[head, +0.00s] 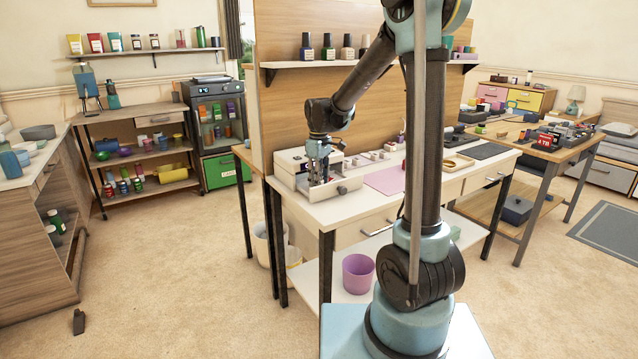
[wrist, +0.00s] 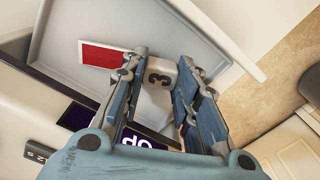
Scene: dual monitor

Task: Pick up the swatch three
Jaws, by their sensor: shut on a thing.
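Swatch three (wrist: 160,75) is a small pale piece marked with a dark "3" in the wrist view. My gripper (wrist: 166,60) is shut on it, one finger on each side. Its lower part is hidden by the fingers and palm. In the head view my gripper (head: 319,178) points down into the open tray (head: 346,186) of a white box on the desk. The swatch cannot be made out there.
The tray's pale walls surround the gripper. On the desk, a pink mat (head: 386,180) lies right of the tray. A wooden panel (head: 330,90) stands behind.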

